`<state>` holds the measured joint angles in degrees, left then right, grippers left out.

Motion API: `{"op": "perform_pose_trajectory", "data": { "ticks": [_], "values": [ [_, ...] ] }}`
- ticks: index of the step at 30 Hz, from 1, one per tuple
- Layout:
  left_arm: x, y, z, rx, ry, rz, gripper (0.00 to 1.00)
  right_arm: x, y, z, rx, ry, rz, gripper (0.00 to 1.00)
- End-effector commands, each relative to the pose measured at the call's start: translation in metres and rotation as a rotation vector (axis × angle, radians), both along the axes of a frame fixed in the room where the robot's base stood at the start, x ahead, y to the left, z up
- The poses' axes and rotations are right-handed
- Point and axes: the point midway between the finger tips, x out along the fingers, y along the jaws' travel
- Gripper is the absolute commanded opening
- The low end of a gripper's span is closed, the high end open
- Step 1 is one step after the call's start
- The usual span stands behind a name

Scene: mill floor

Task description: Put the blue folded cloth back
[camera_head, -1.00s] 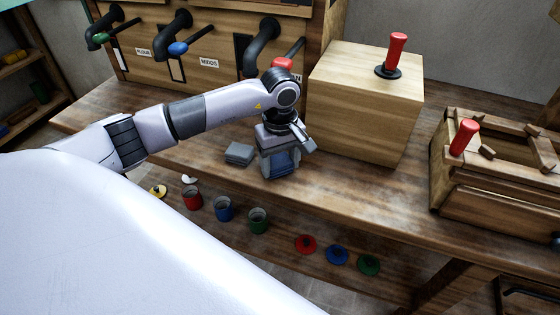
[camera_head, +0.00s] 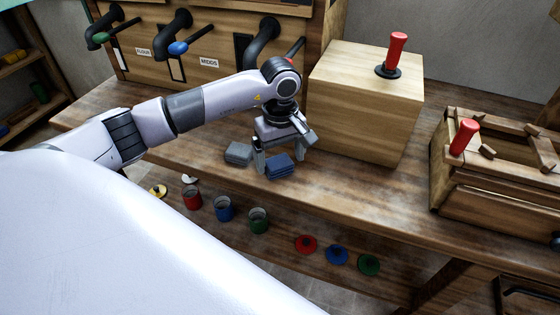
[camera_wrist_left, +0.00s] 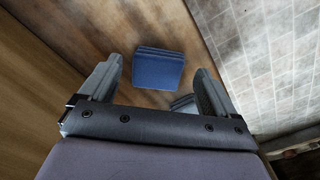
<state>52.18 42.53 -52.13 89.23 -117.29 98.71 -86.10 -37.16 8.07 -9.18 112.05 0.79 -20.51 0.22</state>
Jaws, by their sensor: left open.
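The blue folded cloth (camera_head: 279,165) lies flat on the wooden bench, beside a grey folded cloth (camera_head: 238,154) to its left. My left gripper (camera_head: 279,168) is open and empty just above the blue cloth. In the left wrist view the blue cloth (camera_wrist_left: 159,68) lies on the bench beyond the open fingers (camera_wrist_left: 155,85), with nothing between them. The grey cloth (camera_wrist_left: 184,103) shows in part beside one finger there. My right gripper is not in view.
A wooden box with a red handle (camera_head: 365,105) stands close right of the gripper. A slatted wooden crate (camera_head: 490,200) is farther right. Red, blue and green cups (camera_head: 224,208) and several coloured lids (camera_head: 337,254) sit lower, beyond the bench's front edge. Pipes and labelled panels (camera_head: 180,75) stand behind.

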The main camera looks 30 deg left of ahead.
Motion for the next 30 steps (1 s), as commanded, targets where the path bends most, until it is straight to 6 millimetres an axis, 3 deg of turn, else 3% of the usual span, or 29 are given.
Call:
{"op": "perform_pose_trajectory", "data": {
  "ticks": [6, 13, 19, 30],
  "values": [
    [0.001, 0.0, 0.051, 0.002, -0.007, 0.0, 0.9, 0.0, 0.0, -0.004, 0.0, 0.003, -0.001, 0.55],
    [0.001, 0.0, 0.088, 0.001, -0.003, 0.0, 0.9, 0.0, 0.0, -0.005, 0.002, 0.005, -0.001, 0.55],
    [0.0, 0.0, 0.1, 0.0, -0.001, 0.0, 0.9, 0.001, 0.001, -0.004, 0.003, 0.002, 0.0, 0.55],
    [0.0, 0.0, 0.1, 0.0, 0.0, 0.0, 0.9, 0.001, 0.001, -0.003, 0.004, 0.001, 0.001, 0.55]
  ]
}}
